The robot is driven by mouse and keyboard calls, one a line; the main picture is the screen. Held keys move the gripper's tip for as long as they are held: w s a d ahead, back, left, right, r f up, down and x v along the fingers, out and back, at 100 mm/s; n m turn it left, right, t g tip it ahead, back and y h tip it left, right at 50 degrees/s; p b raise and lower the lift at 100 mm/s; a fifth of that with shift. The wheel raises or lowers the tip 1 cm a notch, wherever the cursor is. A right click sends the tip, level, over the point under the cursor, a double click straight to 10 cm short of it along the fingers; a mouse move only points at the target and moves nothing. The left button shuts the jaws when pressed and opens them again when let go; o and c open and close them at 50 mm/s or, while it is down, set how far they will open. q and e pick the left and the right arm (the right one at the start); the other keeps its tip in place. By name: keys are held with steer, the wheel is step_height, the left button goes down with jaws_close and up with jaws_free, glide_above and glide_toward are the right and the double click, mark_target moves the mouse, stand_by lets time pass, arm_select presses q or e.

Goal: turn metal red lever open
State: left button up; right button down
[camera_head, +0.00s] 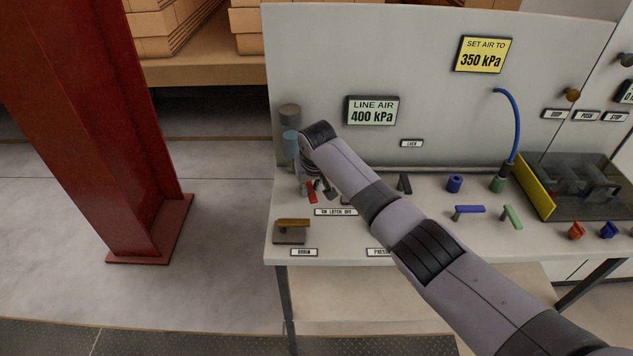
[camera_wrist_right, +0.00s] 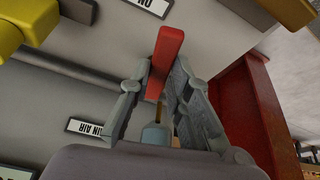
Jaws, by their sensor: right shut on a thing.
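The metal red lever (camera_head: 311,192) is at the left part of the grey panel bench, close to the "ON LATCH OFF" label (camera_head: 336,212). In the right wrist view the red lever (camera_wrist_right: 166,55) stands out between the fingers. My right gripper (camera_head: 320,187) comes down over it from above, with my forearm hiding part of the bench. In the right wrist view my right gripper (camera_wrist_right: 158,80) has a finger on each side of the lever and is shut on it. The lever's base is mostly hidden by the gripper. My left gripper is not in view.
A yellow-brown handle (camera_head: 292,222) is at the front left of the bench. A dark handle (camera_head: 404,184), blue knob (camera_head: 454,183), blue lever (camera_head: 469,210) and green lever (camera_head: 512,216) are farther right. A grey-blue cylinder (camera_head: 290,143) stands behind. A red column (camera_head: 105,130) rises at the left.

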steer(key=shift+a+r+m, duration=0.1)
steer(key=shift+a+m, duration=0.4)
steer(key=shift+m, duration=0.1)
steer(key=shift+a+m+h, duration=0.25)
steer(key=shift+m+h, duration=0.15)
steer(key=shift+m, duration=0.2)
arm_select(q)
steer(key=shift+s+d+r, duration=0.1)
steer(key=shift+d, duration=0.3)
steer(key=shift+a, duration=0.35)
arm_select(e)
steer(key=c, duration=1.5)
jaws_free()
steer(key=shift+a, duration=0.1)
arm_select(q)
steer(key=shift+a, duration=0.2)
arm_select(e)
steer(key=shift+s+r, duration=0.15)
steer(key=shift+r, duration=0.4)
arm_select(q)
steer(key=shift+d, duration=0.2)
arm_select(e)
steer(key=v, duration=1)
steer(key=shift+s+r, duration=0.25)
steer(key=shift+r, duration=0.05)
